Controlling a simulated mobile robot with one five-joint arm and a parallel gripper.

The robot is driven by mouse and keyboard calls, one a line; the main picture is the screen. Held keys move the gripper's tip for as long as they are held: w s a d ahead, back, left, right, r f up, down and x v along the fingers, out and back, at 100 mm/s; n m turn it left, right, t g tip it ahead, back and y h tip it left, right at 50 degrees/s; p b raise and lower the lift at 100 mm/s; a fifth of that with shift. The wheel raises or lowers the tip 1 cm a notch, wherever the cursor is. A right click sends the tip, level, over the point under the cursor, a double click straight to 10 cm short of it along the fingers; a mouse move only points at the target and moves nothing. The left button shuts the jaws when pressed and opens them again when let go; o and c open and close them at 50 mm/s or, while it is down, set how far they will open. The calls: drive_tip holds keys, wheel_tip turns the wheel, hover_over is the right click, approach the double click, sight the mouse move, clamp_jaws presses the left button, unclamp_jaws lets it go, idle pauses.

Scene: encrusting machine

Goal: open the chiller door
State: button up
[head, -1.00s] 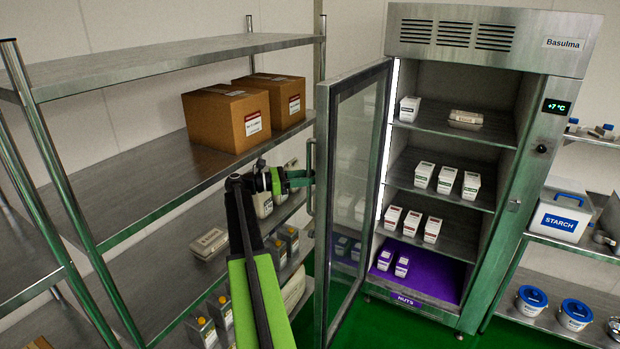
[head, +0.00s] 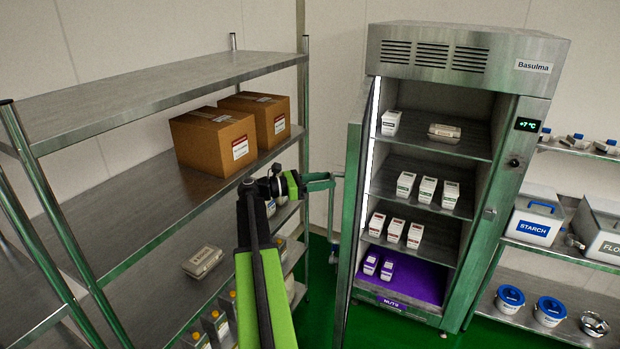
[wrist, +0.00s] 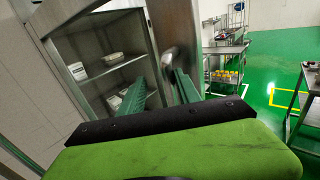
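The chiller (head: 460,50) is a tall steel cabinet at the right of the head view. Its door (head: 352,230) is swung wide open on the left side and appears almost edge-on. The door handle (head: 332,215) is a vertical bar on the door's outer face. My gripper (head: 330,180) is at the handle's upper part. In the wrist view, its two fingers (wrist: 163,70) are apart, with the door edge and a shiny blurred piece, perhaps the handle, at their tips. Whether they touch the handle is unclear.
A steel shelf rack (head: 160,65) with two cardboard boxes (head: 215,140) stands close at the left of my arm. A shelf with a starch bin (head: 535,222) is at the right. Green floor shows between rack and door.

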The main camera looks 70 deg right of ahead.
drive_tip(key=shift+s+r, duration=0.2)
drive_tip(key=shift+s, duration=0.15)
drive_tip(key=w+a, duration=0.3)
drive_tip(key=w, duration=0.6)
drive_tip(key=w+a, duration=0.3)
drive_tip(key=w, duration=0.7)
drive_tip(key=shift+a, duration=0.4)
idle(0.4)
drive_tip(key=shift+s, duration=0.1)
drive_tip(key=shift+c, duration=0.3)
